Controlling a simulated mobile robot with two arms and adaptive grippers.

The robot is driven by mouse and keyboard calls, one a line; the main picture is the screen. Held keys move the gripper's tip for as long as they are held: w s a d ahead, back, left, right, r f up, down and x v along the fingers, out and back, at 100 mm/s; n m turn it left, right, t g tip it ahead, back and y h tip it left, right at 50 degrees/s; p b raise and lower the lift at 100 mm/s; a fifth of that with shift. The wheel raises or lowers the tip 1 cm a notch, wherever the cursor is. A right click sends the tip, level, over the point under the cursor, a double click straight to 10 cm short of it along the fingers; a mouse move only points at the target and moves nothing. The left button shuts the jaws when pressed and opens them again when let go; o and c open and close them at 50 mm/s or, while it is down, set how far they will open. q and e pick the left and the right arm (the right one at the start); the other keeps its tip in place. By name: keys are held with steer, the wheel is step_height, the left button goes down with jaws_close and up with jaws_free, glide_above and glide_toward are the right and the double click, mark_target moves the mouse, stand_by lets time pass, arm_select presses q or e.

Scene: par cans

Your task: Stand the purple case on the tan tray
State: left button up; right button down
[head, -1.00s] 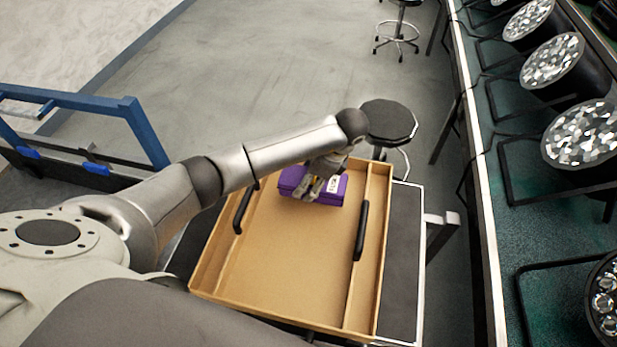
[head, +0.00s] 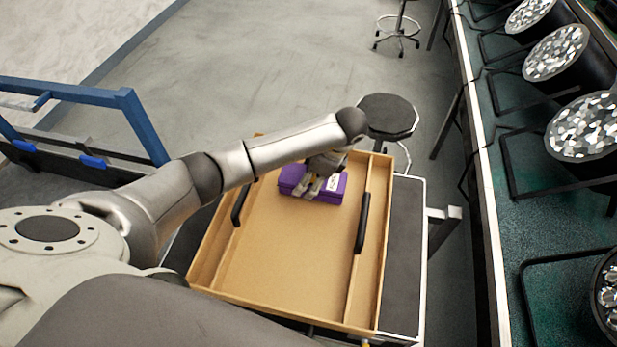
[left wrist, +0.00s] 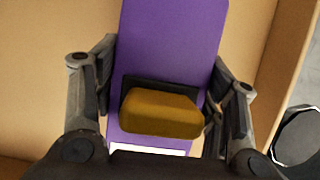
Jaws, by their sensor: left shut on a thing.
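The purple case (head: 331,190) is over the far part of the tan tray (head: 281,270), inside its rim in the head view. I cannot tell if its underside touches the tray floor. My left gripper (head: 313,184) is at the case from above. In the left wrist view, the purple case (left wrist: 172,40) lies between the two fingers of the left gripper (left wrist: 165,95), which are shut on it. A yellow-brown block on a dark mount shows on the case face there. A white label is partly visible. My right gripper is out of view.
Two black handles (head: 362,222) stand along the tray's sides. The tray rests on a dark cart top (head: 402,260). A round black stool (head: 388,115) is behind it. A green bench (head: 530,225) with several par cans runs along the right. The tray's near middle is empty.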

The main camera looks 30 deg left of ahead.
arm_select(q)
steer(key=shift+f, duration=0.3)
steer(key=o, duration=1.8)
steer(key=shift+c, duration=0.2)
